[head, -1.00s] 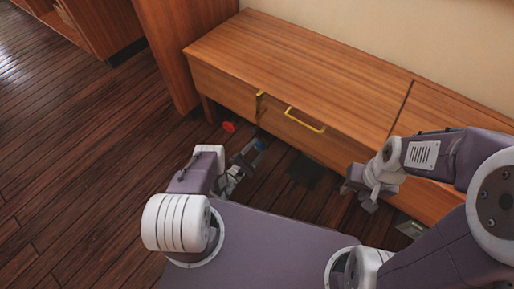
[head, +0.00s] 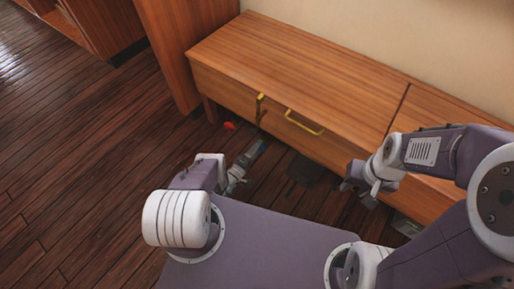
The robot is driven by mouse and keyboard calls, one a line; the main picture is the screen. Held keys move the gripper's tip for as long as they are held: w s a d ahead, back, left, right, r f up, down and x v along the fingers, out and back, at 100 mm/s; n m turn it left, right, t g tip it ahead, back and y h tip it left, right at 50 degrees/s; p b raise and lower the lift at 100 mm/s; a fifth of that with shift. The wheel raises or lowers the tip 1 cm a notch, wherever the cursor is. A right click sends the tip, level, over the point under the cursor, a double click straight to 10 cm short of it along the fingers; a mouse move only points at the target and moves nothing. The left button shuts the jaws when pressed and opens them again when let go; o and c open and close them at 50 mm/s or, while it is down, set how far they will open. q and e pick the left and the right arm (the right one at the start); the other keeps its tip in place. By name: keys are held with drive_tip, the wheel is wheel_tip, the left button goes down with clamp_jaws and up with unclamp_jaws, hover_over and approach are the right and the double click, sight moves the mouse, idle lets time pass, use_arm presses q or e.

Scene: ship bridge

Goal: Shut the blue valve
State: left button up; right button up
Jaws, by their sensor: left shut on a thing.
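My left gripper (head: 257,148) reaches down in front of the low wooden cabinet, near the floor. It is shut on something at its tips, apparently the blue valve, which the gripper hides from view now. A red valve handle (head: 229,125) shows just left of it, by the cabinet's left leg. My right gripper (head: 362,194) hangs in front of the cabinet further right, apart from the valves. Its fingers are too small and dark to judge.
The low wooden cabinet (head: 300,75) stands along the wall, with yellow handles (head: 304,122) on its front. A tall wooden panel (head: 172,50) stands to its left. The dark plank floor (head: 80,150) on the left is clear.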

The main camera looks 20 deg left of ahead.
use_arm(q)
drive_tip(key=shift+r+m+p, duration=0.1)
drive_tip(key=shift+m+p, duration=0.6)
drive_tip(key=shift+m, duration=3)
drive_tip(key=o, duration=1.3)
drive_tip(key=p+v, duration=0.3)
drive_tip(key=v, duration=0.6)
